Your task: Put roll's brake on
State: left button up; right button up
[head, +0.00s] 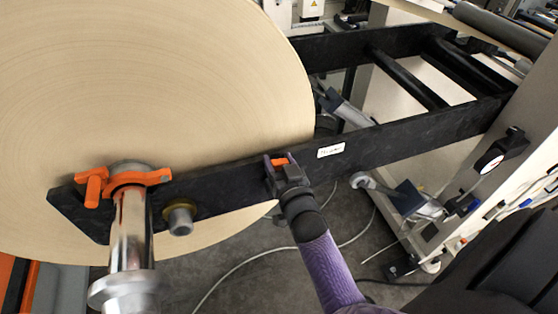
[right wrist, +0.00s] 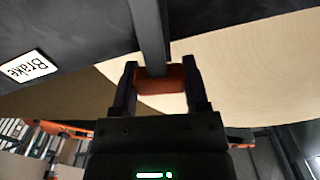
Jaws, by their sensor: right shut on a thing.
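The large kraft paper roll (head: 150,90) fills the left of the head view. A black frame arm (head: 400,140) runs beside it, with a white label (head: 330,150) that reads "Brake" in the right wrist view (right wrist: 28,66). My right gripper (head: 280,163) is at the arm's near edge, left of the label. In the right wrist view its two fingers (right wrist: 163,85) are shut on the orange grip of the brake lever (right wrist: 160,80), whose grey bar (right wrist: 148,30) runs up from it. My left gripper is not in view.
A shiny metal shaft (head: 130,235) with an orange clamp (head: 130,180) sticks out at the roll's centre. A grey knob (head: 180,218) is beside it. Cables (head: 240,265) lie on the grey floor. A pale machine panel (head: 490,180) stands at the right.

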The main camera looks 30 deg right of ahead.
grip_shut()
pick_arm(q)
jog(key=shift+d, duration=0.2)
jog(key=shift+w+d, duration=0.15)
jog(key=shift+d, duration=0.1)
